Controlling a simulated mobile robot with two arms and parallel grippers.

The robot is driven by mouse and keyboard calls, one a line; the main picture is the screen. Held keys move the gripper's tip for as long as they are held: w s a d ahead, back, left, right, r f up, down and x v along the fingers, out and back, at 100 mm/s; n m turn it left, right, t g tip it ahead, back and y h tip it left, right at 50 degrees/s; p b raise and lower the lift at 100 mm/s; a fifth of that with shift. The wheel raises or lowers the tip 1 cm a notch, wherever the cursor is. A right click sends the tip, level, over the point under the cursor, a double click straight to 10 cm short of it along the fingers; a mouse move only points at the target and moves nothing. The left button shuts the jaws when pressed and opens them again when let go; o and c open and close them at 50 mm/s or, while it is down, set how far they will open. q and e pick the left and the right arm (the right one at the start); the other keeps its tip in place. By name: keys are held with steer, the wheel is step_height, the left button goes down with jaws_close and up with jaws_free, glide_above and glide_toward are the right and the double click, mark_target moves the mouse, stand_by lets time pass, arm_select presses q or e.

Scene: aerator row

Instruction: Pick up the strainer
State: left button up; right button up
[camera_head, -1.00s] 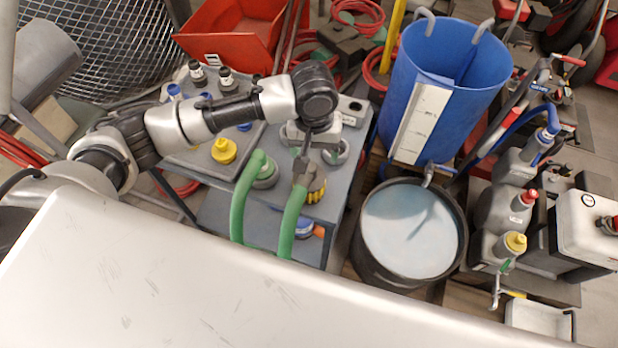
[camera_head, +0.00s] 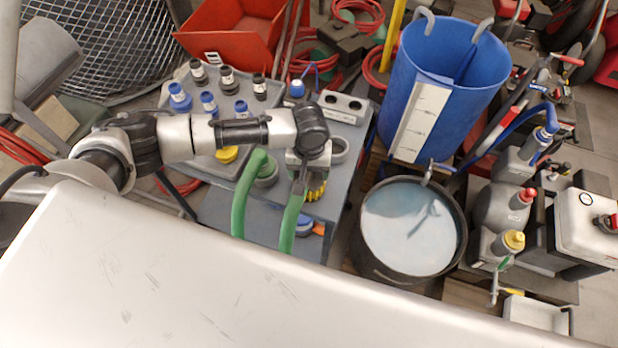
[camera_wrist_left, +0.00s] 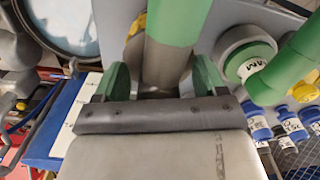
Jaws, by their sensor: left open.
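The strainer is hard to pick out; a yellow ribbed piece (camera_head: 316,188) beside the metal end of the right-hand green hose (camera_head: 292,220) looks the most like it. Yellow also shows behind the metal tube in the left wrist view (camera_wrist_left: 136,35). My left gripper (camera_head: 302,172) points down over the grey cart at that hose end. In the left wrist view the open gripper (camera_wrist_left: 162,82) has its two fingers on either side of the grey metal tube (camera_wrist_left: 165,65) below the green hose (camera_wrist_left: 178,22). Contact cannot be told. My right gripper is not in view.
A second green hose (camera_head: 240,205) with a grey fitting stands just left. Blue- and black-capped bottles (camera_head: 207,103) fill the tray on the cart (camera_head: 345,110). A black bucket of pale liquid (camera_head: 410,232) and a blue tub (camera_head: 455,70) stand to the right.

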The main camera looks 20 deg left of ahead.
arm_select(q)
steer(key=shift+c, duration=0.5)
jaws_close()
